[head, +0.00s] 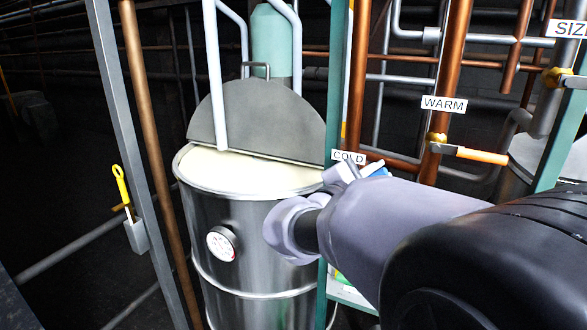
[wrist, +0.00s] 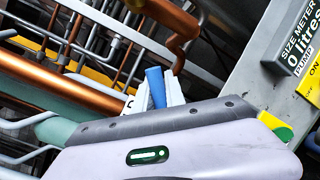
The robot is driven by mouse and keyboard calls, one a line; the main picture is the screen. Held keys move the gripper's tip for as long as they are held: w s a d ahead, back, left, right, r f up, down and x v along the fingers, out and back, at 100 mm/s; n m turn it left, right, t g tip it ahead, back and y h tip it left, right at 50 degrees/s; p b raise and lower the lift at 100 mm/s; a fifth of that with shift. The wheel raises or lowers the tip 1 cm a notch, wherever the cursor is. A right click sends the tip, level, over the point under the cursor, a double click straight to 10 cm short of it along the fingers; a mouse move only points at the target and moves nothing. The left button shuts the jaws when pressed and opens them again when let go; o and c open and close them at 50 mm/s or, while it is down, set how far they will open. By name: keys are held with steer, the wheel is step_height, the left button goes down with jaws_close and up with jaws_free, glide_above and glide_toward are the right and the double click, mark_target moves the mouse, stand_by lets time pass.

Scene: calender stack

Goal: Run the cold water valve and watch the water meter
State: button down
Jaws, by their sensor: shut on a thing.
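The cold water valve's blue handle (head: 380,172) shows beside the "COLD" label (head: 349,157) in the head view, mostly hidden by my arm. My gripper (head: 362,171) is at that handle. In the wrist view my gripper (wrist: 159,80) is shut on the blue handle (wrist: 155,86), with a pale finger on each side. The valve body is hidden. A grey panel marked "SIZE METER" (wrist: 295,42) stands at right in the wrist view and reads "0 litres".
A steel tank (head: 240,220) with pale contents, a half-open lid and a round dial (head: 221,244) stands left of my arm. The orange-handled valve (head: 470,154) under the "WARM" label (head: 443,103) is at right. Green posts and copper pipes crowd the space. Dark floor lies at left.

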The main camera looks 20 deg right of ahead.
steer(key=shift+f, duration=0.1)
steer(key=shift+s+d+f+m+y+b, duration=0.3)
steer(key=shift+f+m+b, duration=0.75)
steer(key=shift+b, duration=1.35)
steer(key=shift+s+d+f+m+y+b, duration=0.1)
steer(key=shift+f+m+y+b, duration=0.55)
steer(key=shift+m+b, duration=1.25)
steer(key=shift+s+d+f+m+y+b, duration=0.2)
steer(key=shift+f+m+b, duration=0.65)
steer(key=shift+b, duration=2.1)
steer(key=shift+f, duration=0.25)
steer(key=c, duration=1.4)
jaws_free()
steer(key=shift+a, duration=0.1)
